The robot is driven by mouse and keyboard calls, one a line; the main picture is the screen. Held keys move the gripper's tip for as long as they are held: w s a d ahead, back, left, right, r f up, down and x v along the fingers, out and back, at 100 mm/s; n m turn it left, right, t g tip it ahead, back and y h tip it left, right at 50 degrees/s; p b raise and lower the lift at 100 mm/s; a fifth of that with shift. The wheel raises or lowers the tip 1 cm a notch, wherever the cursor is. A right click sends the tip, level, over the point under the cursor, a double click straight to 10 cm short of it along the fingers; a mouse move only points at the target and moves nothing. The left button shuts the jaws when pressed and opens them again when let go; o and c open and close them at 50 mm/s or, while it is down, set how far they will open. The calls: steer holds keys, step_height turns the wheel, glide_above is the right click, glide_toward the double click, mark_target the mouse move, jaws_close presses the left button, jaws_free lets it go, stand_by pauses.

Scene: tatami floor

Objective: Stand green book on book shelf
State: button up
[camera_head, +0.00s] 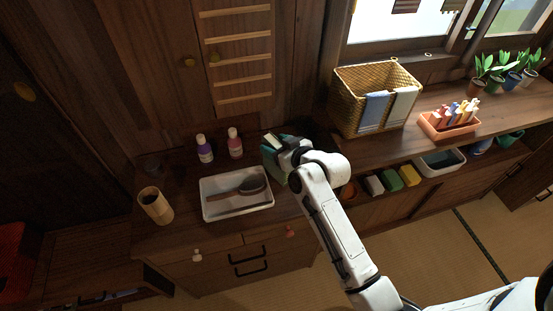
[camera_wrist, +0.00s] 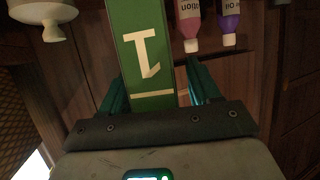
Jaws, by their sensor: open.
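The green book (camera_wrist: 147,45), with a pale mark on its face, lies between the fingers of my gripper (camera_wrist: 160,88) in the wrist view. The fingers are open; a gap shows between the book and the right finger. In the head view my gripper (camera_head: 277,150) is over the right part of the low wooden cabinet top. A green patch with a pale edge, likely the book (camera_head: 268,156), shows beside it, mostly hidden. I cannot make out a book shelf for certain; the area behind my gripper is dark.
A white tray (camera_head: 233,207) with a brush (camera_head: 250,187) stands left of my gripper. Purple (camera_head: 204,148) and pink (camera_head: 235,143) bottles stand behind it. A wooden cup (camera_head: 155,205) is at far left. A wicker basket (camera_head: 347,112) with towels stands on the higher counter.

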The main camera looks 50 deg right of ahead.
steer(key=shift+c, duration=0.4)
jaws_close()
